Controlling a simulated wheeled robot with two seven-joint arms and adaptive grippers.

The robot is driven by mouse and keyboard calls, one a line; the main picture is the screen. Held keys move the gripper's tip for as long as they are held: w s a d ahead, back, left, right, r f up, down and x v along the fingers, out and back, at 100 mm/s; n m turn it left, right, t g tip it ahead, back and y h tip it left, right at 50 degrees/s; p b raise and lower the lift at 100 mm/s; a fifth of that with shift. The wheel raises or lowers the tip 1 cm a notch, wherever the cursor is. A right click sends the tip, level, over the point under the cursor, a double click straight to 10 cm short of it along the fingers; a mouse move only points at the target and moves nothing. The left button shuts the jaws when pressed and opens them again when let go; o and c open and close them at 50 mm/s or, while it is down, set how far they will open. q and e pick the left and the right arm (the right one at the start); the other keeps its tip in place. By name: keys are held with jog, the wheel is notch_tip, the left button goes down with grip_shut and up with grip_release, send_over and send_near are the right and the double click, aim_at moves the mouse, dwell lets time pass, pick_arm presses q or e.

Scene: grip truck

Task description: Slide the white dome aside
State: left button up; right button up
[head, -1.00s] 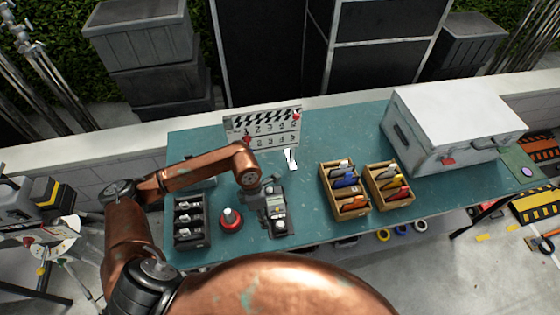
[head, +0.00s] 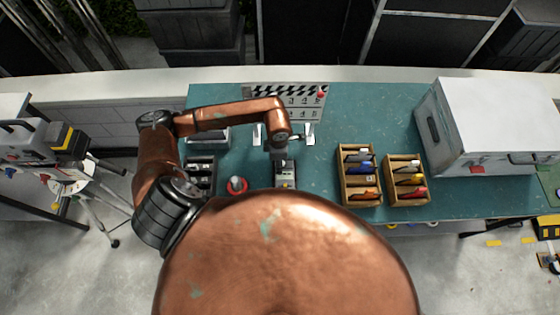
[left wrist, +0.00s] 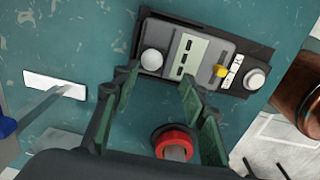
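A dark grey meter (head: 285,174) lies on the teal table, and it shows in the left wrist view (left wrist: 203,58). It has a pale panel, a yellow knob (left wrist: 221,71) and a rounded white dome (left wrist: 152,60) at its left end there. A second round white part (left wrist: 255,79) is at its other end. My left gripper (left wrist: 160,76) is open, with its two fingers spread and the dome just beyond the gap between the tips. I cannot tell whether they touch it. In the head view my left gripper is mostly hidden under the wrist. My right gripper is in neither view.
A red round object (head: 237,185) and a black tray (head: 200,172) stand left of the meter. A clapperboard (head: 290,97) stands behind. Two wooden boxes of tools (head: 360,200) and a large white case (head: 490,120) are to the right.

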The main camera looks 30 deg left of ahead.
pick_arm(q)
jog(key=shift+w+d+f, duration=0.1)
jog(key=shift+w+f, duration=0.95)
jog(key=shift+w, duration=0.2)
jog(key=shift+s, duration=0.25)
jog(key=shift+s+r, duration=0.2)
jog(key=shift+s, duration=0.1)
jog(key=shift+c, duration=0.9)
jog(key=shift+w+f, duration=0.2)
jog(key=shift+w, duration=0.25)
jog(key=c, duration=0.5)
jog(key=shift+s+r, duration=0.15)
jog(key=shift+s, duration=0.1)
jog(key=shift+c, duration=1.4)
grip_shut()
jog(key=shift+w, duration=0.1)
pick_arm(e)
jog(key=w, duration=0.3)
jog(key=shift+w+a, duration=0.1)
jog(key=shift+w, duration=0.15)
